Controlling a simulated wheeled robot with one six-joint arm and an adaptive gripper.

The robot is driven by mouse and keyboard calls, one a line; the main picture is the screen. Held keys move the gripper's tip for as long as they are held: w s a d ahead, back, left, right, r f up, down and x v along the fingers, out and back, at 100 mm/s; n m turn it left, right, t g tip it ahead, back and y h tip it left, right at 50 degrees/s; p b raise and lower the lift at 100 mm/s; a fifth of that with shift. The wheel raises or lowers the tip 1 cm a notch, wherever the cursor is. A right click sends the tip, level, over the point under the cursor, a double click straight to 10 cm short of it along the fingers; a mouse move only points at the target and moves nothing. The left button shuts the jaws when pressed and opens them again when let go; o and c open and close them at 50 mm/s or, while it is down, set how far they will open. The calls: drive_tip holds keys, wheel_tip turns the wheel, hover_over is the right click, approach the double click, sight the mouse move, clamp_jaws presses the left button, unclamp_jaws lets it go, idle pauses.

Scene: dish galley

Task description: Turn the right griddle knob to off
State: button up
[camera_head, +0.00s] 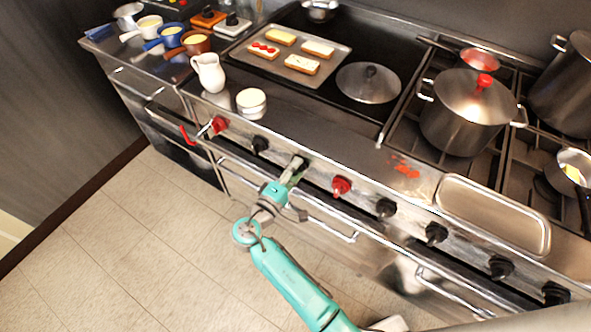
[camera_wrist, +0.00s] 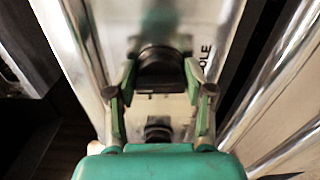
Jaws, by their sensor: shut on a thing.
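My gripper (camera_head: 295,170) is at the front panel of the range, below the right part of the black griddle (camera_head: 337,38). Its two fingers show in the wrist view (camera_wrist: 160,84), closed on opposite sides of a black knob (camera_wrist: 160,58), apparently the right griddle knob. In the head view that knob (camera_head: 303,162) is largely hidden by my fingers. Another black knob (camera_head: 260,144) is to its left and a red knob (camera_head: 341,186) to its right. The exact angle of the held knob is hard to tell.
A metal rail (camera_head: 330,228) runs below the knobs. More black knobs (camera_head: 386,207) continue right. A tray of toast (camera_head: 322,70), a round lid (camera_head: 368,83), a white jug (camera_head: 209,73) and a large pot (camera_head: 465,125) stand above. The tiled floor (camera_head: 130,230) is clear at left.

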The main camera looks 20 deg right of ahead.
drive_tip(key=shift+m, duration=0.5)
drive_tip(key=o, duration=1.2)
drive_tip(key=v, duration=1.2)
drive_tip(key=shift+d+f, duration=0.1)
